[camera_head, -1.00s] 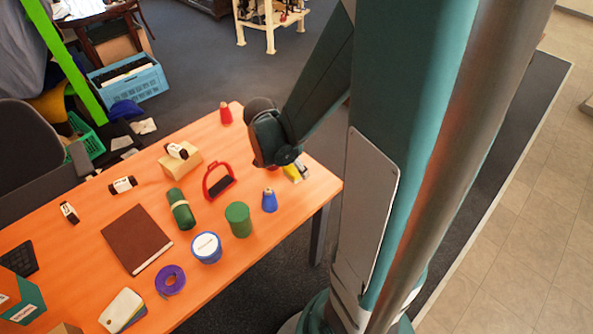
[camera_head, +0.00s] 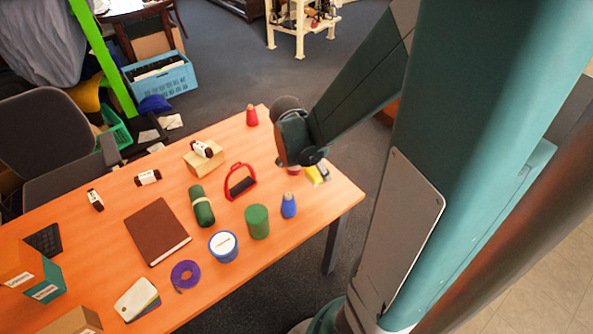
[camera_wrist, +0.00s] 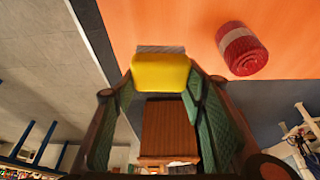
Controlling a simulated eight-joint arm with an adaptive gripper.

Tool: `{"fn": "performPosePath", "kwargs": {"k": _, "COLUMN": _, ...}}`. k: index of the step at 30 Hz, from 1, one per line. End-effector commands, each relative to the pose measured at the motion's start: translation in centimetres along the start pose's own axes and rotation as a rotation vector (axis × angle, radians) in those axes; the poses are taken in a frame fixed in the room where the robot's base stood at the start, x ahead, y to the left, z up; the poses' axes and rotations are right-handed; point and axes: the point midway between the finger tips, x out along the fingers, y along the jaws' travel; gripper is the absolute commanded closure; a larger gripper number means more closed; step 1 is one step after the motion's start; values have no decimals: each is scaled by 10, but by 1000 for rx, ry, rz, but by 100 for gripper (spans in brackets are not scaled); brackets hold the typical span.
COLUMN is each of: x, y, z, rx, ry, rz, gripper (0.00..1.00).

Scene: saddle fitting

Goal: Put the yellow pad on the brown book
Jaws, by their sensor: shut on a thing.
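The yellow pad (camera_wrist: 161,73) is between the fingertips of my gripper (camera_wrist: 161,84) in the wrist view, and the gripper is shut on it. In the head view a bit of the yellow pad (camera_head: 314,174) shows below my gripper, near the table's right end. My arm's wrist hides most of the fingers there. The brown book (camera_head: 158,232) lies flat on the orange table, left of the middle, well away from my gripper. Its top is bare.
A red roll with a pale band (camera_wrist: 242,48) lies beside the pad. Between gripper and book on the table (camera_head: 335,205) stand a blue cone (camera_head: 289,206), green cylinder (camera_head: 257,222), red stirrup-like thing (camera_head: 240,184), green roll (camera_head: 202,206) and blue-white tub (camera_head: 223,246).

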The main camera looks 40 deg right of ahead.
Motion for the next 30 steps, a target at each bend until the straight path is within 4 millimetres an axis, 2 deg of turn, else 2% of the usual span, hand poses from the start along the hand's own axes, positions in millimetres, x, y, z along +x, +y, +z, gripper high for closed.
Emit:
{"fn": "performPosePath", "kwargs": {"k": 14, "x": -5, "y": 0, "z": -2, "rx": 0, "ry": 0, "rz": 0, "gripper": 70}}
{"fn": "performPosePath", "kwargs": {"k": 20, "x": -20, "y": 0, "z": -8, "rx": 0, "ry": 0, "rz": 0, "gripper": 70}}
{"fn": "performPosePath", "kwargs": {"k": 30, "x": -56, "y": 0, "z": -23, "rx": 0, "ry": 0, "rz": 0, "gripper": 70}}
